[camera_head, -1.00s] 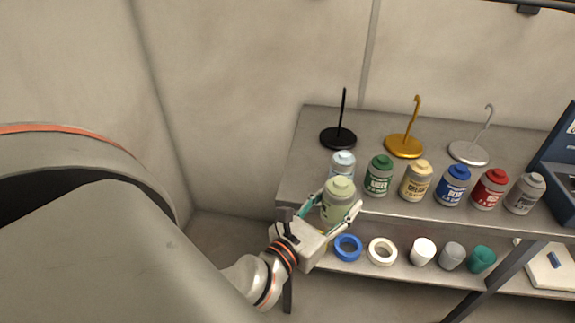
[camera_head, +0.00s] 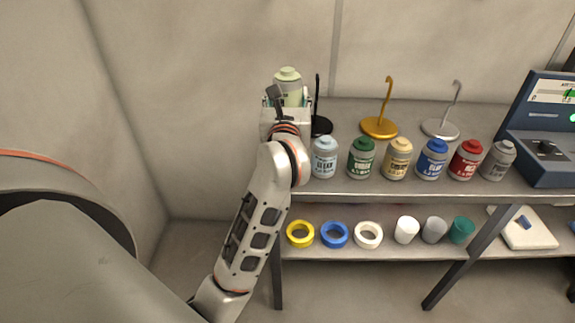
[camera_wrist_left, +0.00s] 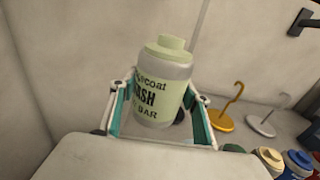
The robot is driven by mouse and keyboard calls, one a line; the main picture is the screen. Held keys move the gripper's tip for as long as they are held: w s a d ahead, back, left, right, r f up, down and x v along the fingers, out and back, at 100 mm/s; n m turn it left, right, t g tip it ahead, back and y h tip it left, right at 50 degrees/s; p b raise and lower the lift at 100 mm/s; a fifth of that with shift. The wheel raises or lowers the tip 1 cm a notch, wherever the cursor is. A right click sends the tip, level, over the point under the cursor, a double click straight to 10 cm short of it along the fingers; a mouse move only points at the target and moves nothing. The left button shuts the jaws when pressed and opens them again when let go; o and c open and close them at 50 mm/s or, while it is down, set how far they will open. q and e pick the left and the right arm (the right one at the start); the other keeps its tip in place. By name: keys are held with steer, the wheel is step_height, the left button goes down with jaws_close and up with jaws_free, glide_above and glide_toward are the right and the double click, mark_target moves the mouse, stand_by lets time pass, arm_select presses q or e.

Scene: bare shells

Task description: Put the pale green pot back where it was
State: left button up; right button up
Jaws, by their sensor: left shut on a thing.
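The pale green pot (camera_head: 288,86) is upright in my left gripper (camera_head: 287,101), at the far left end of the upper shelf in the head view. It looks raised above the shelf top, but its base is hidden behind the gripper and arm. In the left wrist view the pot (camera_wrist_left: 163,85) stands between the two teal-lined fingers of the left gripper (camera_wrist_left: 160,108), which are shut on it. Its label is partly readable. My right gripper is not in view.
A row of pots runs along the shelf's front: light blue (camera_head: 324,158), green (camera_head: 362,158), cream (camera_head: 397,158), blue (camera_head: 432,159), red (camera_head: 466,160), grey (camera_head: 498,160). Behind stand black (camera_head: 318,124), gold (camera_head: 379,127) and silver (camera_head: 440,128) hook stands. Tape rolls (camera_head: 334,235) and cups lie below.

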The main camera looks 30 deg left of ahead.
arm_select(q)
step_height(320, 180, down, 18)
steer(key=b, duration=0.4)
steer(key=shift+f, duration=0.35)
steer(key=o, duration=1.4)
steer(key=shift+o, duration=0.4)
